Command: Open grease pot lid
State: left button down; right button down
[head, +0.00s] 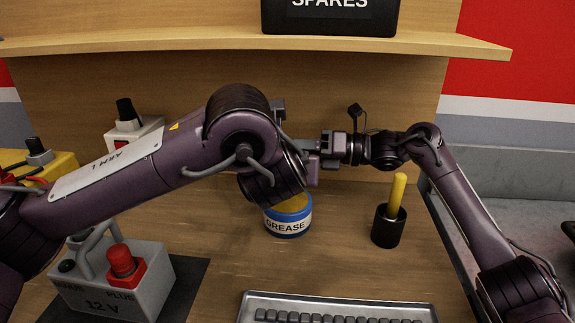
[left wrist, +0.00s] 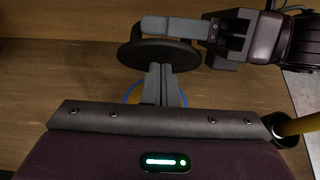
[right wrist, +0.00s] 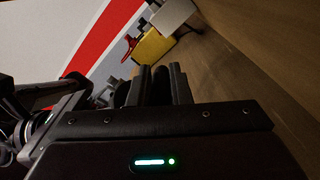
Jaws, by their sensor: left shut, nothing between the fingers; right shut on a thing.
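The grease pot (head: 287,224), with a blue band and a white GREASE label, stands on the bench; yellow shows inside its top in the head view. Its rim shows in part behind my left fingers in the left wrist view. A dark round lid (left wrist: 130,56) is up off the pot. My right gripper (left wrist: 175,28) is shut on the lid's handle at its top; its fingers also show in the right wrist view (right wrist: 161,84). My left gripper (left wrist: 166,85) is shut and empty, its fingertips close to the lid; touching cannot be told. My left arm hides the lid in the head view.
A black cup with a yellow handle (head: 389,226) stands right of the pot. A tray (head: 334,303) of small dark pieces lies in front. A grey 12 V box (head: 120,285) with a red button stands left. A shelf (head: 200,41) with a SPARES box (head: 330,20) is above.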

jog(key=shift+f, duration=0.5)
pick_arm(q)
jog(key=shift+w, duration=0.2)
pick_arm(e)
jog(key=c, duration=1.5)
grip_release()
jog(key=shift+c, duration=0.2)
pick_arm(q)
jog(key=shift+w+f, duration=0.1)
jog(key=shift+w, duration=0.15)
pick_arm(e)
jog(key=shift+o, duration=0.4)
jog(key=shift+w+r, duration=0.1)
jog(key=shift+w, duration=0.1)
jog(key=shift+r, duration=0.15)
